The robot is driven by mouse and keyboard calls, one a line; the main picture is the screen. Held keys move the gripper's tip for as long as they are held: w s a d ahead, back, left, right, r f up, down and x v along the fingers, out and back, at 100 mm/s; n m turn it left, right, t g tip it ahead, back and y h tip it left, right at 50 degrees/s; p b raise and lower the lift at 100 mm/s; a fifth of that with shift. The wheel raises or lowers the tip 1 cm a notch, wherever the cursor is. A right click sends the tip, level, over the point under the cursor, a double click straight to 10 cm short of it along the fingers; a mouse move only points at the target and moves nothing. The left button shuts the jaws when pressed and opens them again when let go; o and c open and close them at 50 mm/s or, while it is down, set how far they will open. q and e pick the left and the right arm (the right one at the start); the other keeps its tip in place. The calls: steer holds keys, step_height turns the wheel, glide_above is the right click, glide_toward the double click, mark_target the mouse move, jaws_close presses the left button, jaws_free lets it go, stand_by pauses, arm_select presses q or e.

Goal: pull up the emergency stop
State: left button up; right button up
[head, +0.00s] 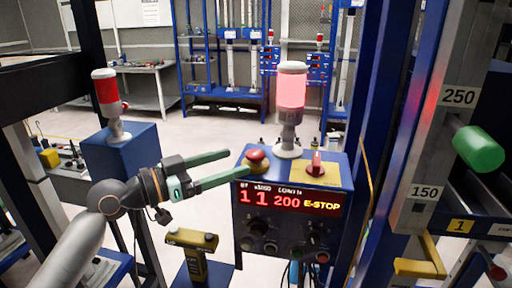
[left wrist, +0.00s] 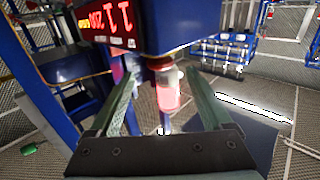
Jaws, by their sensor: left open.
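The emergency stop is most likely the red mushroom button (head: 257,160) on the top left of the blue control box (head: 338,188). The box's display (head: 288,201) reads "11 200 E-STOP". My left gripper (head: 238,163) comes in from the left, open, with its two green fingers pointing at the button. Its fingertips are close to the button's left side; I cannot tell whether they touch it. My right gripper is not in view.
A lit red beacon (head: 291,90) stands on the box behind the button. A red knob (head: 316,166) on a yellow plate is to its right. A second beacon (head: 106,92) stands on a blue block at left. A blue post (head: 385,130) rises at right.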

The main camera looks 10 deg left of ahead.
mark_target(255, 151)
arm_select(q)
steer(key=p+x, duration=0.1)
steer(key=x, duration=0.6)
jaws_close()
stand_by(0.6)
steer(key=shift+p, duration=0.3)
